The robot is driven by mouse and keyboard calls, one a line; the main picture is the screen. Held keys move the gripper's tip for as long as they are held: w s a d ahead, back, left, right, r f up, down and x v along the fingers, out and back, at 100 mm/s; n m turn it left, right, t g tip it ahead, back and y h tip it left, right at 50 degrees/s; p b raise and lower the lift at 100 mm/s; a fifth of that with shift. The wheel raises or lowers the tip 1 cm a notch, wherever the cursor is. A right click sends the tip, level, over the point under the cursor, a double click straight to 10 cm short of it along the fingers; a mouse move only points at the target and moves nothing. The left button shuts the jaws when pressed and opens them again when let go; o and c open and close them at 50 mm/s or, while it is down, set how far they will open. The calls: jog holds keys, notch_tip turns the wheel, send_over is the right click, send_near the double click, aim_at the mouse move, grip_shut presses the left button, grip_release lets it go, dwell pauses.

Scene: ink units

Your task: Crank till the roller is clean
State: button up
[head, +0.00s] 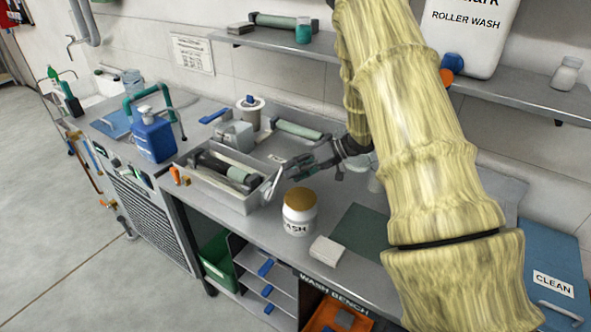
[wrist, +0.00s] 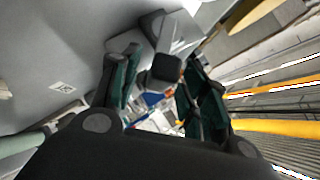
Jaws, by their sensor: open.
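A grey wash trough (head: 232,197) stands on the bench, with a dark roller (head: 213,163) and a pale green roller (head: 239,175) in it. A pale grey crank-like arm (head: 271,186) shows at the trough's right end. My gripper (head: 292,168) is just right of it, open. In the wrist view, a dark square-ended knob (wrist: 166,68) on a grey arm lies between my open gripper's (wrist: 165,85) dark green fingers. I cannot tell whether they touch it. How clean the roller is cannot be told.
A gold-lidded wash jar (head: 298,215) stands close in front of my gripper. A white block (head: 326,251) and a dark green mat (head: 358,228) lie to its right. A blue bottle (head: 154,137) stands left of the trough. A blue CLEAN tray (head: 545,250) is at far right. A shelf (head: 530,88) runs above.

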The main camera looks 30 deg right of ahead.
jog(key=shift+w+a, duration=0.1)
grip_shut()
dwell(0.4)
